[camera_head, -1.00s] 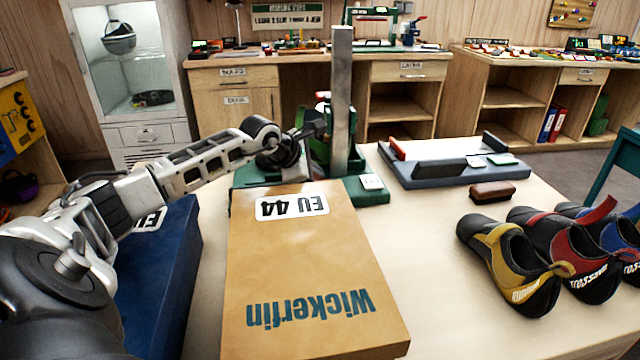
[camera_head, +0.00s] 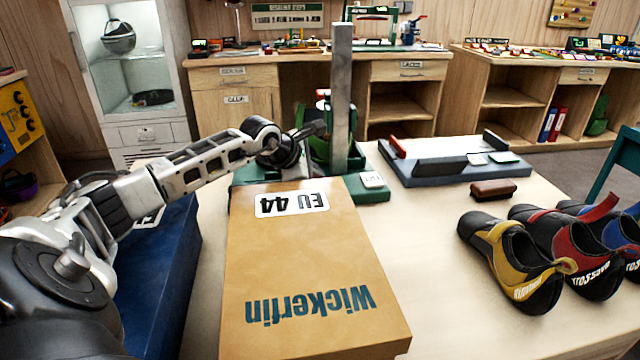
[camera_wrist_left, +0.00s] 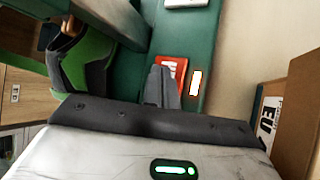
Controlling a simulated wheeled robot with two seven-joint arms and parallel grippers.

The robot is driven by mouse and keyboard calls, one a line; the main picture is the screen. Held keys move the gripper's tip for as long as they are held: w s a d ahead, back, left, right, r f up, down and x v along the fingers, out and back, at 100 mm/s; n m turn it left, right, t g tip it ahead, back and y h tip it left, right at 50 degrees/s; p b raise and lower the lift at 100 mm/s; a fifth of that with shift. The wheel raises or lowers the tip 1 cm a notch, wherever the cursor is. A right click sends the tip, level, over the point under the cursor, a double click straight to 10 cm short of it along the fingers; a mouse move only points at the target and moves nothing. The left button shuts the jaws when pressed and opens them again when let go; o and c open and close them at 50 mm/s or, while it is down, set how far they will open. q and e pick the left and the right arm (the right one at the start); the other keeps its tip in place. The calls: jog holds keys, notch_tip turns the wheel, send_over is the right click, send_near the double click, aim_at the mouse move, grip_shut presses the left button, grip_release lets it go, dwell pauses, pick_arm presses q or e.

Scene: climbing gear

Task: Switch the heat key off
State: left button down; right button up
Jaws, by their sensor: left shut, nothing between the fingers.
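The green machine with a tall metal post (camera_head: 342,90) stands at the far side of the table, behind the tan shoe box. Its green base (camera_wrist_left: 200,40) fills the upper middle of the left wrist view. A red key (camera_wrist_left: 173,66) with a white marking, seemingly the heat key, is set in that base beside a bright white strip (camera_wrist_left: 195,83). My left gripper (camera_head: 318,130) is shut and empty at the machine. In the left wrist view its grey fingertips (camera_wrist_left: 161,84) overlap the red key's edge; I cannot tell whether they touch. My right gripper is not in view.
The tan shoe box (camera_head: 300,265) lies in front of the machine, with a blue box (camera_head: 165,270) to its left. A grey tray (camera_head: 440,170), brown brush (camera_head: 492,190) and several climbing shoes (camera_head: 515,265) are on the right. The table between is clear.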

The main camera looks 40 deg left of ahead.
pick_arm(q)
jog(key=shift+f, duration=0.15)
dwell(0.4)
jog(key=shift+r, duration=0.6)
notch_tip(320, 180, up, 6)
jog(key=p, duration=0.4)
dwell(0.3)
dwell(0.4)
